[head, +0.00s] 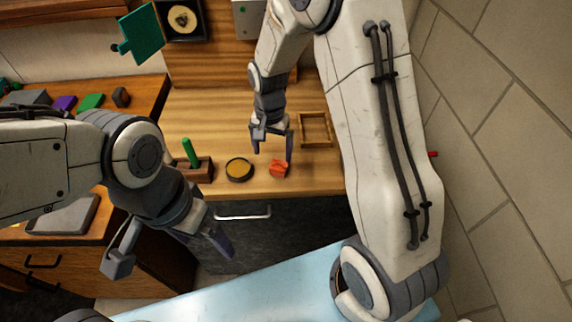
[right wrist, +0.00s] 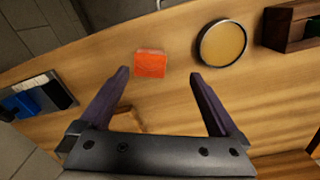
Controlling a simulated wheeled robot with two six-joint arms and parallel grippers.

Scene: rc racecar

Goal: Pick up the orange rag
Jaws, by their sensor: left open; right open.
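The orange rag (head: 279,169) lies on the wooden counter near its front edge, a small crumpled piece. It also shows in the right wrist view (right wrist: 150,64), beyond the fingertips and between their lines, nearer the left finger. My right gripper (head: 272,148) is open and empty above the counter, close to the rag; its fingers also show in the right wrist view (right wrist: 160,82). No contact with the rag is visible. My left gripper (head: 175,255) is open and empty, low at the left, in front of the counter and away from the rag.
A round tin with yellow contents (head: 239,169) sits just left of the rag. A wooden block with a green-handled item (head: 197,168) stands further left. A wooden-framed tray (head: 316,130) lies to the right. The counter's front edge is close to the rag, above a drawer handle (head: 243,214).

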